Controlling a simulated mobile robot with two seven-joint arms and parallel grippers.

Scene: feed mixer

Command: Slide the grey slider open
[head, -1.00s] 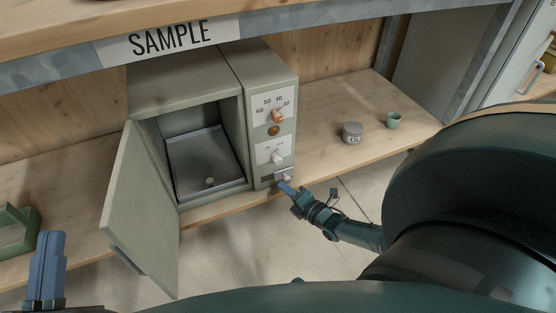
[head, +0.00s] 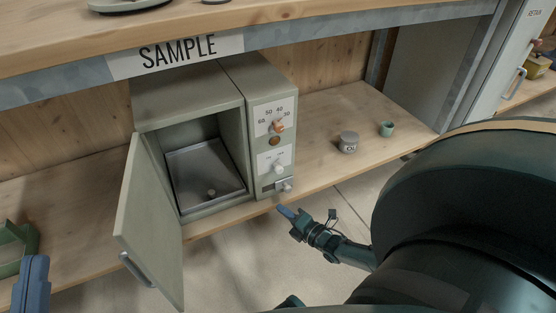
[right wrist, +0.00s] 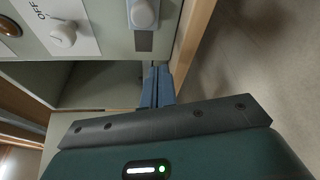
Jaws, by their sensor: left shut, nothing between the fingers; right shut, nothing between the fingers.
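The grey slider (head: 287,187) is at the bottom of the appliance's control panel, at the right end of its slot. In the right wrist view the slider (right wrist: 143,13) is at the top, with a dark strip of slot (right wrist: 144,41) beside it, towards my gripper. My right gripper (head: 282,210) is shut and empty, in front of and below the slider in the head view. Its blue fingers (right wrist: 160,70) are apart from the slider in the right wrist view. My left gripper (head: 36,262) is shut and empty at the lower left.
The appliance door (head: 150,225) stands open on the left, showing a metal tray (head: 200,172) inside. A grey tin (head: 348,142) and green cup (head: 387,129) stand on the shelf to the right.

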